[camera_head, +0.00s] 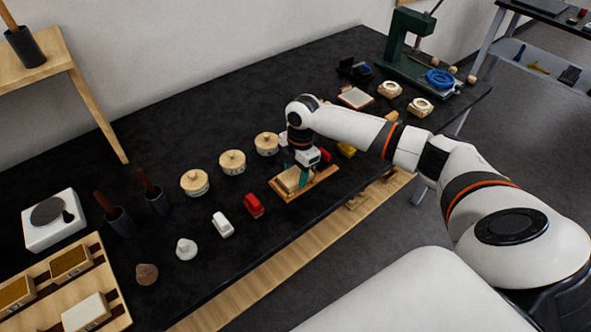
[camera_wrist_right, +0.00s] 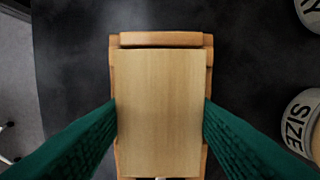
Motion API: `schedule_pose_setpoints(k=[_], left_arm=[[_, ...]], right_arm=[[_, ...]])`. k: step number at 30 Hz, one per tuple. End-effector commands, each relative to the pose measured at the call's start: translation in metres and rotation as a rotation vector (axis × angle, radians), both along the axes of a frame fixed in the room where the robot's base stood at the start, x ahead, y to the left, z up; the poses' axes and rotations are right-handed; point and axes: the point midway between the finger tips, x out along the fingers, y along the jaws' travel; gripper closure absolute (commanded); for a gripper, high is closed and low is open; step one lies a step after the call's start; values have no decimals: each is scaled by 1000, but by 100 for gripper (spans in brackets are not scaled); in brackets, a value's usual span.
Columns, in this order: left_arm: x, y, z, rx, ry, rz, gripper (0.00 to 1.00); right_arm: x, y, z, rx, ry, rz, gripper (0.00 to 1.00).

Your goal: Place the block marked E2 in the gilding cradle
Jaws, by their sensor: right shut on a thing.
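My right gripper (camera_head: 302,177) is shut on a pale wooden block (camera_head: 287,181), with its green fingers on the block's two sides. In the right wrist view the block (camera_wrist_right: 158,110) shows a plain top face between the fingers (camera_wrist_right: 158,130); no marking can be read on it. The orange-brown wooden cradle (camera_head: 322,182) lies under and around the block on the dark bench. Its edge (camera_wrist_right: 160,39) frames the block in the wrist view. I cannot tell whether the block rests on the cradle or hangs just above it. My left gripper is not in view.
A wooden rack (camera_head: 42,272) with several blocks stands at lower left. Lidded round pots (camera_head: 232,163), a red item (camera_head: 253,206) and a white item (camera_head: 222,225) stand left of the cradle. A green press (camera_head: 400,45) stands at the far end.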

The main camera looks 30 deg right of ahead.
Motion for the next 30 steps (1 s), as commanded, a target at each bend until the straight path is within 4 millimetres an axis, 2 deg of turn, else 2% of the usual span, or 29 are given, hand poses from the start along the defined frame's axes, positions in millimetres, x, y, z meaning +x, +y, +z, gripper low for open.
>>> schedule_pose_setpoints(k=[2, 8, 9, 12, 23, 26, 30], left_arm=[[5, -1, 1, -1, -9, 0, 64], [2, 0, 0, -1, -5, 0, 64], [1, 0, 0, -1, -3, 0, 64], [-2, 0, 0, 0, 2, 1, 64], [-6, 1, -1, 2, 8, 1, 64], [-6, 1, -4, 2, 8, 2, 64], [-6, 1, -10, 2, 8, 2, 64]], right_arm=[[1, 0, 0, 0, -3, 1, 77], [0, 0, -1, 1, -2, 0, 77], [0, 0, -1, 1, -2, 0, 45], [0, 0, -1, 1, -2, 1, 29], [1, 0, 3, 0, -3, 1, 28], [2, -2, 15, 2, -6, 1, 28], [2, -5, 42, 1, -8, 0, 28]])
